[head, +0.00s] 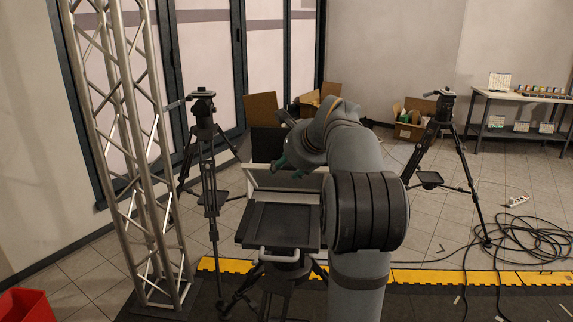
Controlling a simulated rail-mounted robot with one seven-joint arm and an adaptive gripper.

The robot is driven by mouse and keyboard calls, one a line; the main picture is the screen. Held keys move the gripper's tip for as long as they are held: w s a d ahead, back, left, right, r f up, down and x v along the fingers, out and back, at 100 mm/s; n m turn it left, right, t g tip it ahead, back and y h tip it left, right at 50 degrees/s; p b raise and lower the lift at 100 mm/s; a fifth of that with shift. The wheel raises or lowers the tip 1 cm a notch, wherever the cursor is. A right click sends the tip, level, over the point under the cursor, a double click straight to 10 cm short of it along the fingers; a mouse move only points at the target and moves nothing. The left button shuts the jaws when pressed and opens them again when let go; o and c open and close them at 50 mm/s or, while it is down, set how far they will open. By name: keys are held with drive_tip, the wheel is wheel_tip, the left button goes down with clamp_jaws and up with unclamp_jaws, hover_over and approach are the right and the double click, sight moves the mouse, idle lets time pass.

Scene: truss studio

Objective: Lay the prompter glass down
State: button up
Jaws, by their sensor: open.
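The prompter stands in front of me on a tripod, with a flat black tray (278,224) and a pale handle at its near edge. The prompter glass (262,179) is a pale-framed pane raised at the tray's back edge. It stands up from the tray rather than lying on it; its exact tilt is hard to tell. My gripper (288,168) has green-tipped fingers and is open at the glass's upper edge. Whether the fingers touch the frame cannot be told. My arm hides the glass's right end and the tray's right side.
A metal truss tower (135,150) stands at left, beside a black tripod (206,150). Another tripod (437,140) stands at right. Cardboard boxes (413,120), a workbench (520,96) and coiled cables (520,240) lie beyond. A yellow edge strip (450,276) crosses the floor.

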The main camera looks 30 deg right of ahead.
drive_tip(key=shift+c, duration=1.1)
clamp_jaws()
